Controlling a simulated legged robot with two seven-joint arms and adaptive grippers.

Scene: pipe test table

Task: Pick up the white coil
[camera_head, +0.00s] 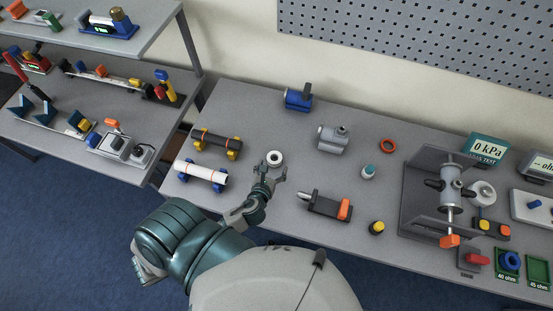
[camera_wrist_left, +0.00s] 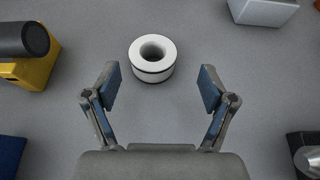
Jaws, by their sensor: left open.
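The white coil (camera_head: 274,158) is a short white ring with a dark hole, lying flat on the grey table. It also shows in the left wrist view (camera_wrist_left: 152,59), with a dark band around its lower side. My left gripper (camera_head: 273,177) is open and empty just in front of the coil in the head view. In the left wrist view my left gripper's fingers (camera_wrist_left: 158,88) are spread wide, and the coil lies beyond the fingertips, between their lines and apart from both. My right gripper is not in view.
To the coil's left are a black pipe (camera_head: 217,141) and a white pipe (camera_head: 201,172) on supports. A grey fitting (camera_head: 332,139) stands to the right, with a clamp with an orange handle (camera_head: 327,206) nearer. Table around the coil is clear.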

